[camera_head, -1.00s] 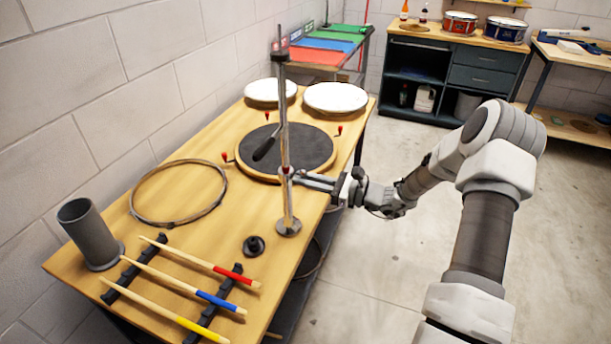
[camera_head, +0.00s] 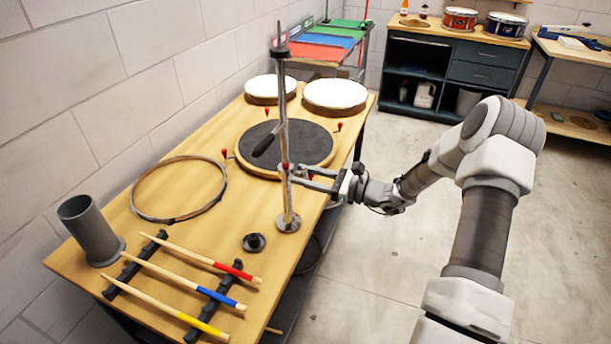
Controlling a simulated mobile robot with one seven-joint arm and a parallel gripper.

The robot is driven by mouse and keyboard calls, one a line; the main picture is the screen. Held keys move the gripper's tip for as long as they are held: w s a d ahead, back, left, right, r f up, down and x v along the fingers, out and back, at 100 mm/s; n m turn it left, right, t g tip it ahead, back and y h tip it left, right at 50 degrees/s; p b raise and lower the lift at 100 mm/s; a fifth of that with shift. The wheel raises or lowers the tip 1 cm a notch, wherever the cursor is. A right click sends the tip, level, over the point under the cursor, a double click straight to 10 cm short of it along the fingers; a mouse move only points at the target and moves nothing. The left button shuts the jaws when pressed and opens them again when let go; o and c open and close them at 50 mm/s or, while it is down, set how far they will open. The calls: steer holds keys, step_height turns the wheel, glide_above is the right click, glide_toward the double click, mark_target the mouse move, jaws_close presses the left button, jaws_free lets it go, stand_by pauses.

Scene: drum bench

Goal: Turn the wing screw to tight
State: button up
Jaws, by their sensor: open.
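A metal stand (camera_head: 286,195) rises upright from a round base at the bench's right edge. A small red part (camera_head: 285,166) shows on its post at gripper height. I cannot tell from this view whether it is the wing screw. My gripper (camera_head: 296,176) reaches in from the right, its fingers level and at the post just beside the red part. It is open, with a gap between the fingers. Whether a finger touches the post or the screw is too small to tell.
A round black pad (camera_head: 300,150) with red-tipped clamps lies behind the post. Drumsticks (camera_head: 190,285) rest on black holders in front, near a grey cup (camera_head: 90,232), a hoop (camera_head: 180,218) and a small black knob (camera_head: 254,243). Floor right of the bench is clear.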

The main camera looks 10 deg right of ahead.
steer(key=b+v, duration=0.1)
steer(key=v, duration=1.6)
steer(key=shift+d, duration=0.2)
steer(key=shift+s+a, duration=0.1)
steer(key=shift+s, duration=0.05)
